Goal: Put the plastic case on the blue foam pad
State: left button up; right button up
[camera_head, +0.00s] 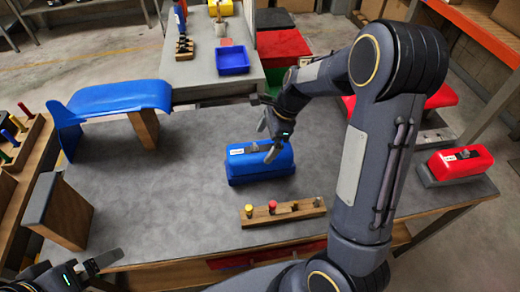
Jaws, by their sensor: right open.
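A blue plastic case (274,159) with a rounded top, a small white label and a dark handle sits near the middle of the grey table. A blue slab-like base (262,177) shows under it; I cannot tell whether this is the blue foam pad or part of the case. My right gripper (269,139) is open, just above the top of the case, with its fingers pointing down close to the handle. I cannot tell whether they touch it. My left gripper (98,266) is at the lower left, far from the case, partly cut off by the frame.
A wooden block with knobs (284,211) stands in front of the case. A red case (460,162) sits on a grey base at the right. A curved blue panel (120,97) is at the back left. A blue bin (232,61) stands behind. The table's left middle is clear.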

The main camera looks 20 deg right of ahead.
jog(key=v, duration=0.4)
jog(key=shift+d+r, duration=0.1)
jog(key=shift+r, duration=0.15)
jog(key=shift+s+d+r, duration=0.1)
jog(key=shift+s+r, duration=0.15)
jog(key=shift+r, duration=0.35)
jog(key=s+a+r+n+t, duration=0.2)
jog(key=s+a+r+n, duration=0.1)
jog(key=s+n, duration=0.6)
jog(key=s+a+r+n+t, duration=0.2)
jog(key=s+a+r+n, duration=0.1)
jog(key=s+n, duration=0.7)
jog(key=s, duration=0.3)
jog(key=shift+t+h, duration=0.3)
